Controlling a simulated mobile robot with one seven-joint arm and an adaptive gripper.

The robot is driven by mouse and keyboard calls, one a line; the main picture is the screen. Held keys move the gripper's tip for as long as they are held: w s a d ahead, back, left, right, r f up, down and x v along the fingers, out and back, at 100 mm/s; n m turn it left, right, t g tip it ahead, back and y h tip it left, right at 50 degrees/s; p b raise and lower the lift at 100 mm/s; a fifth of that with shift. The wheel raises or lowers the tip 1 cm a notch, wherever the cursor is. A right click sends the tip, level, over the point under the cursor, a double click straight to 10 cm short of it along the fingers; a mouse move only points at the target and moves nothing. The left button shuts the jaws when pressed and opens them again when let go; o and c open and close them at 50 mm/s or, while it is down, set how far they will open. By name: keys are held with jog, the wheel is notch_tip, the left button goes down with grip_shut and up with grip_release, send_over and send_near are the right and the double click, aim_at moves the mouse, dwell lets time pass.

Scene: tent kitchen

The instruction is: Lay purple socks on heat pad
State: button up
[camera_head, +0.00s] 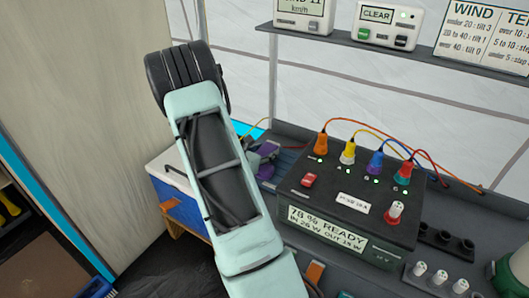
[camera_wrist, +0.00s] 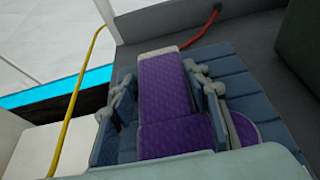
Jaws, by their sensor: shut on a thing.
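The purple socks (camera_wrist: 165,85) show in the wrist view as a folded strip with a pale end at the far side. My gripper (camera_wrist: 165,98) has one grey finger on each side of the socks and is shut on them. The blue-grey quilted heat pad (camera_wrist: 232,75) lies directly beneath. The socks overlap the pad; I cannot tell whether they rest fully on it. A rounded purple piece (camera_wrist: 245,130) shows right of the right finger. In the head view a bit of the purple socks (camera_head: 267,149) shows beside my arm, which hides most of the pad and gripper.
A power box (camera_head: 345,190) with coloured plugs and cables stands right of my arm. A blue and white cooler (camera_head: 182,205) is at left. A yellow cable (camera_wrist: 75,100) and a red cable (camera_wrist: 205,30) run near the pad. A shelf (camera_head: 400,55) hangs above.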

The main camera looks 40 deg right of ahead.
jog(key=shift+f, duration=0.1)
jog(key=shift+f, duration=0.15)
jog(key=o, duration=1.2)
jog(key=shift+c, duration=0.2)
jog(key=shift+r, duration=0.25)
jog(key=shift+a+r, duration=0.2)
jog(key=shift+a, duration=0.1)
jog(key=p+v, duration=0.1)
jog(key=v, duration=1)
jog(key=shift+s+a, duration=0.1)
jog(key=shift+a, duration=0.05)
